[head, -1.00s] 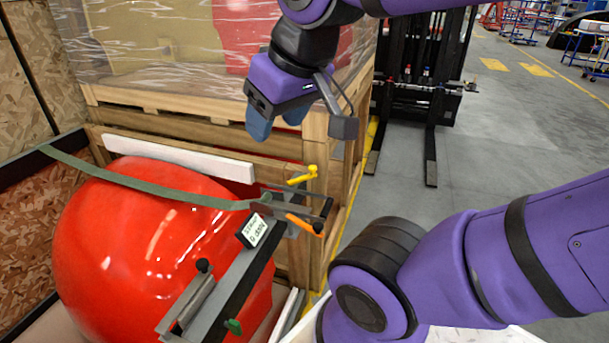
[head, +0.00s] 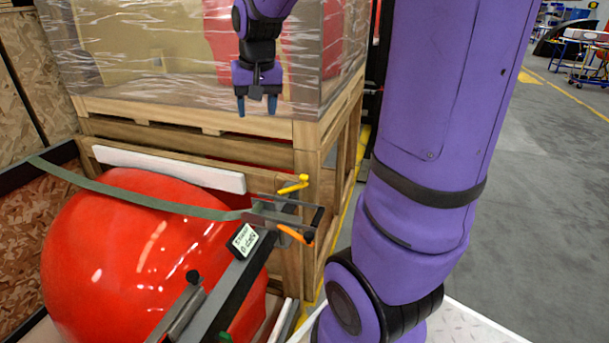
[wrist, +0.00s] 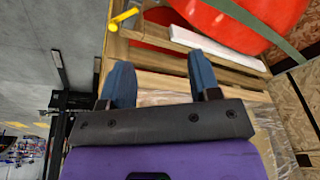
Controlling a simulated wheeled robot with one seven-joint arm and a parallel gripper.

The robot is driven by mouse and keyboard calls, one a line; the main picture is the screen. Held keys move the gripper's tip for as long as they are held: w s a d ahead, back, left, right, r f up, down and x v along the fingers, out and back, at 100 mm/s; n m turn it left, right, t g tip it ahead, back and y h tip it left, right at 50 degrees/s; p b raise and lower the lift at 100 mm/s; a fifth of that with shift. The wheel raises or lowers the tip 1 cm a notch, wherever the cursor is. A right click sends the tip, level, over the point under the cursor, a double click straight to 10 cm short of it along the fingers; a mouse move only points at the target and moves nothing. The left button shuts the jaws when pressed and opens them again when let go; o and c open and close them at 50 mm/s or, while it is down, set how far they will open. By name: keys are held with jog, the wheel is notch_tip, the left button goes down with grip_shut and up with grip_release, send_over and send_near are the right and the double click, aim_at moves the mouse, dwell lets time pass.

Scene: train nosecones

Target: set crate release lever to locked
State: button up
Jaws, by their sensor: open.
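A yellow lever (head: 293,186) sticks out at the corner post of the wooden crate (head: 306,150); it looks like the crate's lever. An orange handle (head: 295,235) sits just below it on a grey strap bracket. The yellow lever also shows at the top of the wrist view (wrist: 124,17). My gripper (head: 256,104) is open and empty, its two blue fingers pointing down, in front of the wrapped load and above and left of the yellow lever. In the wrist view its fingers (wrist: 160,68) are well apart with nothing between them. I cannot read the lever's set position.
A red nosecone (head: 130,250) lies at the left under a green strap (head: 130,195). A white board (head: 170,168) lies behind it. A grey bar with a label (head: 243,240) and a black knob runs in front. Clear floor (head: 520,190) lies to the right.

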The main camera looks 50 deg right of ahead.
jog(key=w+d+f+m+g, duration=0.1)
jog(key=w+d+f+m, duration=0.3)
jog(key=d+f, duration=0.55)
jog(key=m+g, duration=0.1)
jog(key=m, duration=0.1)
send_over(304, 176)
notch_tip(304, 176, down, 11)
jog(key=shift+y, duration=0.4)
notch_tip(304, 176, down, 10)
jog(key=shift+w+f, duration=0.1)
jog(key=shift+f, duration=0.15)
grip_shut()
